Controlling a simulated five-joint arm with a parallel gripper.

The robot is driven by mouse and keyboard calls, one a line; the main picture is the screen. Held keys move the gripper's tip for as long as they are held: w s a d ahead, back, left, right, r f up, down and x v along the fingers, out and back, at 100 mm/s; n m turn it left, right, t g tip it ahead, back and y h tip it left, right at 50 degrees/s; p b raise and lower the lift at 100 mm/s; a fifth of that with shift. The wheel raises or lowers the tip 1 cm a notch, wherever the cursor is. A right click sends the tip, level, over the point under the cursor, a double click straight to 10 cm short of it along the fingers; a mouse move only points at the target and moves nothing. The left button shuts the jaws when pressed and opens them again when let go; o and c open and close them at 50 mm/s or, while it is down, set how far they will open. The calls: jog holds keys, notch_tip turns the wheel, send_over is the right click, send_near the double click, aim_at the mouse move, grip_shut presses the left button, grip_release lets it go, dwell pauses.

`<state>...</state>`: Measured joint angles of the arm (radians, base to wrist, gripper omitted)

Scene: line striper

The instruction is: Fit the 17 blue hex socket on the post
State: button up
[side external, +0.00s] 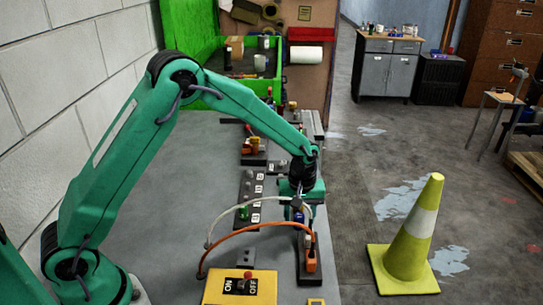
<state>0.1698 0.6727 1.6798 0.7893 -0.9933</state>
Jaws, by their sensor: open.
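My gripper (299,207) points down over the right side of the grey bench, above a dark block with an orange part (311,262). Its fingers are small and partly hidden by my wrist and the hoses; the jaws are open. A small blue patch (298,215) shows right at the fingertips; I cannot tell whether it is the blue socket. A dark rack with white number labels (252,190) lies just left of my gripper, with a green piece near its front end. No number can be read as 17, and I cannot single out the post.
A yellow ON/OFF box (240,289) stands at the front, with orange and white hoses arching beside it. Another orange-topped fixture (252,148) stands farther back. A green bin (190,35) is at the rear. The bench's left part is clear. A yellow cone (412,240) stands on the floor.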

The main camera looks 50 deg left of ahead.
jog(key=c, duration=0.9)
jog(key=shift+c, duration=0.2)
jog(key=shift+r, duration=0.85)
jog(key=shift+r, duration=1.65)
jog(key=shift+a, duration=0.1)
jog(key=s+a+r+n, duration=0.2)
jog(key=a, duration=0.6)
jog(key=s+a+r+n, duration=0.3)
jog(key=a, duration=0.5)
jog(key=shift+a+r+n, duration=0.15)
jog(key=shift+r+n, duration=0.15)
